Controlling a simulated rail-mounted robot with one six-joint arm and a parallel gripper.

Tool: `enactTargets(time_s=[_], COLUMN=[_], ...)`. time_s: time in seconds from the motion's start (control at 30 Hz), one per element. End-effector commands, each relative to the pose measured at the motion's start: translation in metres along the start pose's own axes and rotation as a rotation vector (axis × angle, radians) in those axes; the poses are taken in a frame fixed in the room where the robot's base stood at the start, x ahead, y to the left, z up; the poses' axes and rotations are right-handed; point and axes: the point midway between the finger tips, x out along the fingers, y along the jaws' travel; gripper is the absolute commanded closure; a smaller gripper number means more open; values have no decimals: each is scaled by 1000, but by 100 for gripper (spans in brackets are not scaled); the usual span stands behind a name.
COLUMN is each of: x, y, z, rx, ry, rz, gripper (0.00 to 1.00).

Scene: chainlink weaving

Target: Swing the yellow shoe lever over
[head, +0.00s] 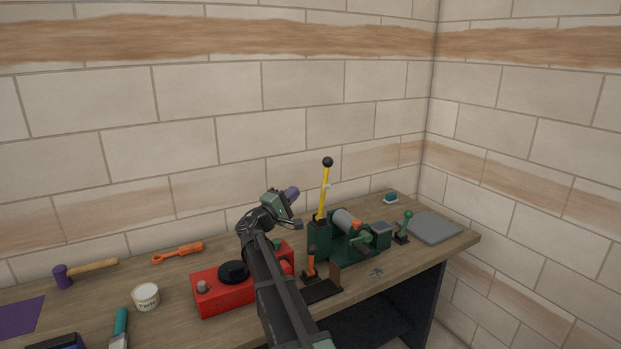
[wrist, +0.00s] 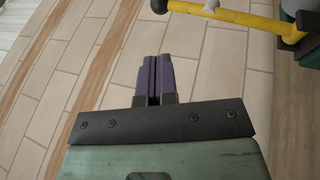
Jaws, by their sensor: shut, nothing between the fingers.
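The yellow shoe lever (head: 323,203) with a black ball knob (head: 327,162) stands nearly upright, leaning slightly right, on the green machine (head: 345,238) in the head view. In the wrist view the lever (wrist: 250,19) runs across the top right, its dark knob (wrist: 159,5) at the top edge. My gripper (head: 292,192) is to the left of the lever, at about mid-lever height in the picture, and does not touch it. Its purple fingers (wrist: 154,76) are closed together with nothing between them, pointing at the wall.
A red box (head: 225,291) with a black round top sits left of the machine, partly behind my arm. An orange-handled lever (head: 311,262) stands in front. A small green lever (head: 404,226) and a grey slab (head: 435,226) are at right. A paste tub (head: 146,296) and mallet (head: 85,271) lie left.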

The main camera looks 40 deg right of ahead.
Motion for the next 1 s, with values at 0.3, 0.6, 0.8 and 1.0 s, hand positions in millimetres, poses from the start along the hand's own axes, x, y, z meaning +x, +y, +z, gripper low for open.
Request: enactTargets(time_s=[0.3,0.6,0.8,1.0], x=[61,120,135,135], y=[4,2,0,0], z=[0,0,1,1], rx=[-1,1,1,1], ry=[-3,-3,-2,-2], rz=[-1,-2,-2,-2], gripper=[100,100,100,100])
